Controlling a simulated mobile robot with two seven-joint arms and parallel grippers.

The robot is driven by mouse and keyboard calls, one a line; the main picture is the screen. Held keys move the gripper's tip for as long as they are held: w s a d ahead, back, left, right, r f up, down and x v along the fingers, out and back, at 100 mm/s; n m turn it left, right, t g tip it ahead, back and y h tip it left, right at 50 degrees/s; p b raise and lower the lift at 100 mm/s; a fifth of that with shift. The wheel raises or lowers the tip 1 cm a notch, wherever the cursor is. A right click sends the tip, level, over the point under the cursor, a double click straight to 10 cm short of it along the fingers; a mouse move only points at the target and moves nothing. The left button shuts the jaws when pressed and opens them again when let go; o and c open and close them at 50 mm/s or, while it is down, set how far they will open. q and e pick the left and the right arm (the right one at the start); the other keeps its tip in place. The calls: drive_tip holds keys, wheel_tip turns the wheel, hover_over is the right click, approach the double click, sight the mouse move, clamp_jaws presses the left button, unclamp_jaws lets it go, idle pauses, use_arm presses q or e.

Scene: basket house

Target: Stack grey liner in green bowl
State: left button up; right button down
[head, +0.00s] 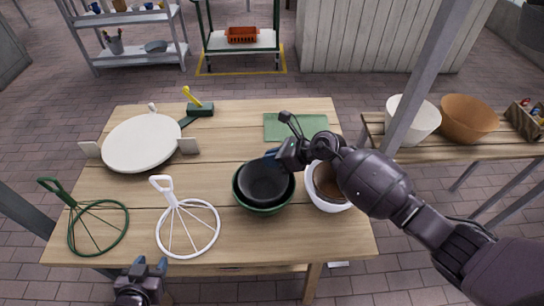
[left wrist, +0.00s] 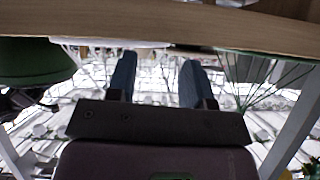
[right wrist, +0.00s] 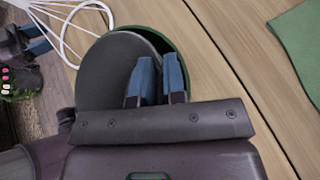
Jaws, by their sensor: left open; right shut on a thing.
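The green bowl (head: 262,209) stands on the wooden table in the head view, and its rim also shows in the right wrist view (right wrist: 181,58). The dark grey liner (head: 264,184) sits within the bowl's rim, seemingly slightly tilted; whether it rests on the bottom is hidden. My right gripper (head: 274,156) is shut on the liner's rim at its far right side. In the right wrist view its blue fingers (right wrist: 156,82) pinch the liner (right wrist: 112,75). My left gripper (head: 148,268) is open and empty at the table's front edge, and the left wrist view shows its fingers apart (left wrist: 154,80).
A white bowl with a brown inside (head: 323,200) stands right of the green bowl, partly behind my right arm. A white wire tool (head: 187,226) and a green one (head: 98,228) lie to the left. A round white board (head: 140,143) and a green mat (head: 290,127) lie behind.

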use_arm(q)
drive_tip(key=shift+f, duration=0.1)
use_arm(e)
drive_tip(key=shift+f, duration=0.1)
drive_tip(key=c, duration=1.2)
unclamp_jaws()
use_arm(q)
drive_tip(key=shift+r+p, duration=0.6)
use_arm(e)
drive_tip(key=shift+r, duration=0.75)
drive_tip(key=p+v, duration=0.2)
drive_tip(key=v, duration=0.3)
drive_tip(key=p+v, duration=0.1)
drive_tip(key=v, duration=0.5)
drive_tip(key=shift+d+f+p, duration=0.1)
drive_tip(key=shift+f+p, duration=0.05)
drive_tip(key=shift+p, duration=0.2)
use_arm(q)
drive_tip(key=shift+s+a+r, duration=0.15)
drive_tip(key=shift+s+r, duration=0.6)
drive_tip(key=shift+r, duration=0.05)
use_arm(e)
drive_tip(key=shift+s+d+r, duration=0.15)
drive_tip(key=shift+d+r, duration=0.1)
drive_tip(key=shift+d, duration=0.05)
